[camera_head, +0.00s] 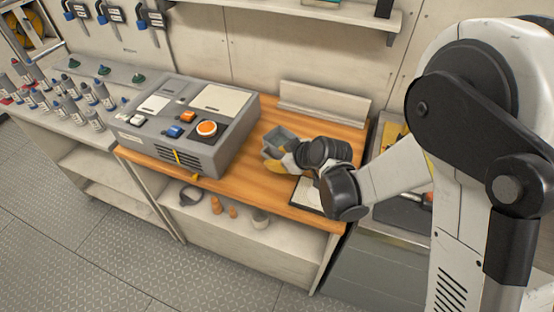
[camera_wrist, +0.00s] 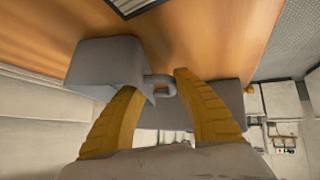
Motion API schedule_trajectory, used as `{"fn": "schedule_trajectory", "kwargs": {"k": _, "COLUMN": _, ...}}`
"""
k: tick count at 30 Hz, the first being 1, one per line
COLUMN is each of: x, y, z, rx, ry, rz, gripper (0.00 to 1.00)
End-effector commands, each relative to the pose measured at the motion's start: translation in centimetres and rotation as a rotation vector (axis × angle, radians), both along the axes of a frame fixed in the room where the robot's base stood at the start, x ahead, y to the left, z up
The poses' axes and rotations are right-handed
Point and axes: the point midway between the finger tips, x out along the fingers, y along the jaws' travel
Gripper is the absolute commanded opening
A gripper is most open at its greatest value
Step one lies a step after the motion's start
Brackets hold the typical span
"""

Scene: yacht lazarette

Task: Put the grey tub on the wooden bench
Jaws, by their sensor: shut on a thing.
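The grey tub (camera_head: 279,141) is over the wooden bench (camera_head: 255,181), in the clear part right of the grey console. My gripper (camera_head: 285,160) reaches in from the right and is shut on the tub. In the wrist view, the grey tub (camera_wrist: 103,64) has a small loop handle between the yellow fingers of my gripper (camera_wrist: 166,84). One fingertip is partly hidden by the tub. The orange wood of the bench (camera_wrist: 205,35) shows right behind the tub. I cannot tell whether the tub's base touches the wood.
A grey console (camera_head: 222,140) with orange and blue buttons fills the bench's left part. A white-paged item (camera_head: 308,194) lies under my wrist at the front right. A pale ledge (camera_head: 322,103) runs along the back. Several bottles (camera_head: 60,100) stand far left.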

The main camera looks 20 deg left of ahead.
Motion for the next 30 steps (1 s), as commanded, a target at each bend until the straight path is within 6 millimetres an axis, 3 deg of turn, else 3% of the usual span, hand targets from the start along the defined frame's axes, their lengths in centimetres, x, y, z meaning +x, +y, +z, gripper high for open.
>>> {"fn": "schedule_trajectory", "kwargs": {"k": 7, "x": 0.0, "y": 0.0, "z": -0.3, "rx": 0.000, "ry": 0.000, "rz": 0.000, "gripper": 0.00}}
{"fn": "schedule_trajectory", "kwargs": {"k": 8, "x": 0.0, "y": 0.0, "z": -0.3, "rx": 0.000, "ry": 0.000, "rz": 0.000, "gripper": 0.38}}
{"fn": "schedule_trajectory", "kwargs": {"k": 9, "x": 0.0, "y": 0.0, "z": -0.2, "rx": 0.000, "ry": 0.000, "rz": 0.000, "gripper": 0.50}}
{"fn": "schedule_trajectory", "kwargs": {"k": 10, "x": 0.0, "y": 0.0, "z": -0.2, "rx": 0.000, "ry": 0.000, "rz": 0.000, "gripper": 0.55}}
{"fn": "schedule_trajectory", "kwargs": {"k": 22, "x": -0.1, "y": -0.1, "z": 0.5, "rx": 0.000, "ry": 0.000, "rz": 0.000, "gripper": 0.55}}
{"fn": "schedule_trajectory", "kwargs": {"k": 30, "x": -2.3, "y": -3.5, "z": 4.6, "rx": 0.000, "ry": 0.000, "rz": -0.003, "gripper": 0.55}}
